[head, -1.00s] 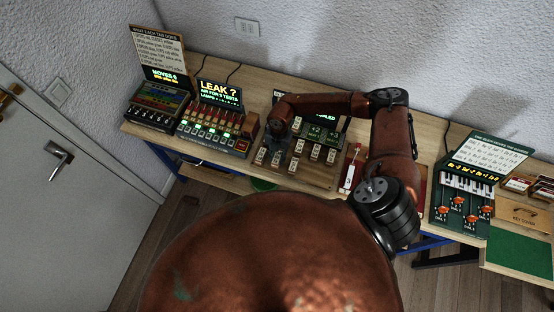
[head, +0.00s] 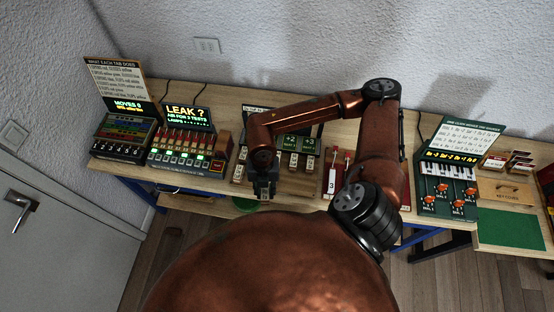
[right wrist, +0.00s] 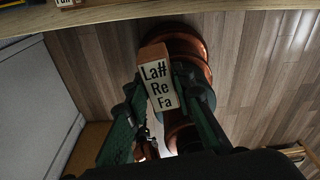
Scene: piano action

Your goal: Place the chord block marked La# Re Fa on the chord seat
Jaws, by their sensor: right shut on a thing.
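The chord block (right wrist: 162,88) marked La# Re Fa has a cream face with black letters and a brown end. It sits between the fingers of my right gripper (right wrist: 160,100) in the right wrist view, which is shut on it. In the head view my right gripper (head: 265,187) hangs at the front edge of the middle board; the block is too small to make out there. I cannot pick out the chord seat. My left gripper is not in view.
Several pale blocks, such as one standing block (head: 293,161), are on the middle of the table (head: 232,98). A lamp panel (head: 187,146) stands to the left. Red-handled parts (head: 335,172) are right of the board. A keyboard device (head: 452,183) stands further right.

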